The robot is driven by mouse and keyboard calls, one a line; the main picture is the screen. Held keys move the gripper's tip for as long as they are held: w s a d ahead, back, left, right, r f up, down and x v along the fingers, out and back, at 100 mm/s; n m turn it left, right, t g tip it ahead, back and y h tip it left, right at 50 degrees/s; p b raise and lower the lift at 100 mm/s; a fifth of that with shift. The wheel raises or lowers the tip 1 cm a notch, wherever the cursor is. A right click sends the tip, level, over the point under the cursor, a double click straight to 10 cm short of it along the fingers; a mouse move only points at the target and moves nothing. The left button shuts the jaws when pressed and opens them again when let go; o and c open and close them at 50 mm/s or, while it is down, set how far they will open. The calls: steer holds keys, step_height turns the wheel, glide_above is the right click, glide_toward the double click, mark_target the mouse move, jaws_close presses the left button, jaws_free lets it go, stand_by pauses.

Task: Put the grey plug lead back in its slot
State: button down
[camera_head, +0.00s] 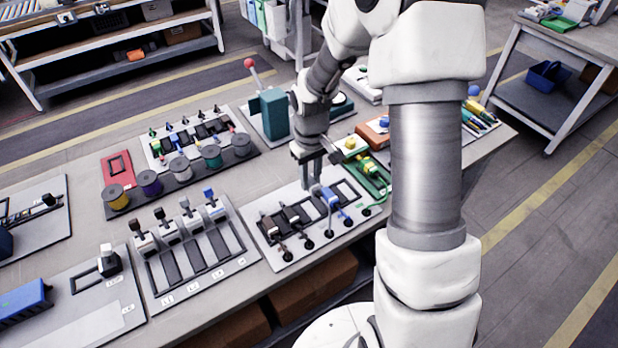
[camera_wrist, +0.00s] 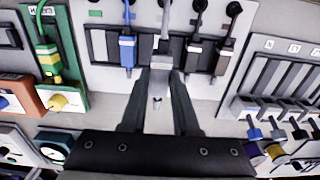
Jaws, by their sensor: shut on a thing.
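My gripper (camera_head: 314,184) reaches down over the white plug panel (camera_head: 283,262) near the table's front edge. In the wrist view its fingertips (camera_wrist: 160,76) are closed on the grey plug lead (camera_wrist: 164,42).
The green board (camera_head: 375,183) with a yellow-capped lead stands close right of the panel. A switch panel (camera_head: 158,300) with several levers lies to the left. Spools (camera_head: 180,168) and a teal lever press (camera_head: 270,115) stand behind. Bare tabletop shows behind the panel.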

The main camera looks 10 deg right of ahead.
steer(key=shift+f+b, duration=2.8)
steer(key=shift+f, duration=1)
steer(key=shift+f+b, duration=0.45)
steer(key=shift+f, duration=0.15)
steer(key=c, duration=0.6)
jaws_free()
step_height(320, 180, up, 17)
steer(key=shift+r+p, duration=0.2)
steer(key=shift+p, duration=1.05)
